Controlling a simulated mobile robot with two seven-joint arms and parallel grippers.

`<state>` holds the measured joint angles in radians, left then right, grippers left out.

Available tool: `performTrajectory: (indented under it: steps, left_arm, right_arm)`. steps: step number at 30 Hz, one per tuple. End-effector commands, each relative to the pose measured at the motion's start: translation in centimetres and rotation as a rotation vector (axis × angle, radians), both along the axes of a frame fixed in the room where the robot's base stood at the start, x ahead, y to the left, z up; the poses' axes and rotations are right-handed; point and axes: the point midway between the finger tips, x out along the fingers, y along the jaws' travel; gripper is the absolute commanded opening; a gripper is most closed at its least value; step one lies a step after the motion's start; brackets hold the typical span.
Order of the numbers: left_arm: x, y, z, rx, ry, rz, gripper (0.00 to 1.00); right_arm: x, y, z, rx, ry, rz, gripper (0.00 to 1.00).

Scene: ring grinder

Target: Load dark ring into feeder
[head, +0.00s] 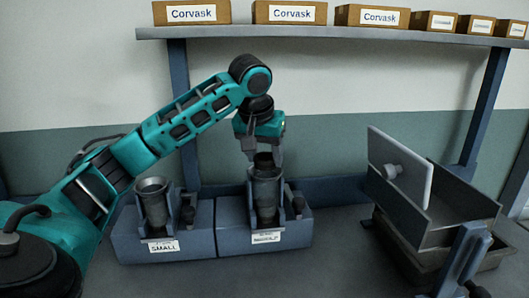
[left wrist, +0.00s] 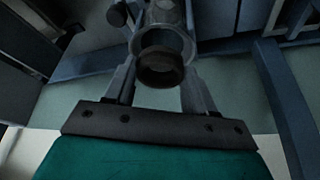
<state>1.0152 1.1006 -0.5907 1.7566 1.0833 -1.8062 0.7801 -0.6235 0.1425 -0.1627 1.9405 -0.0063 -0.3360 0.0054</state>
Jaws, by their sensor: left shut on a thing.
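My left gripper (head: 264,158) points down over the right-hand feeder and is shut on a dark ring (head: 263,161). In the left wrist view the dark ring (left wrist: 160,70) sits between the two fingers, in front of the round mouth of a grey feeder cup (left wrist: 163,22). In the head view the ring is at or just above the top of that feeder cup (head: 265,198); I cannot tell whether it touches. The left-hand feeder (head: 153,205) has a similar cup and a label reading SMALL. My right gripper is not in view.
A grey bin machine (head: 450,205) with a tilted light panel (head: 400,170) and knob stands at the right. A shelf (head: 330,32) with several Corvask boxes runs along the back above the arm. The bench between the feeders and the machine is clear.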

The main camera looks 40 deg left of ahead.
Motion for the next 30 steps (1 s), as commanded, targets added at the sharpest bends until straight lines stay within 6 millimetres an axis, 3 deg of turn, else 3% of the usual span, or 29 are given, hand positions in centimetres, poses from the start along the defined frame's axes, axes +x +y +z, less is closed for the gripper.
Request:
performTrajectory:
  steps: [30]
  left_arm:
    - [0.0,0.0,-1.2,0.000,-0.002,0.001,0.20]
  right_arm:
    - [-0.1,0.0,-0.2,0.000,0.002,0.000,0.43]
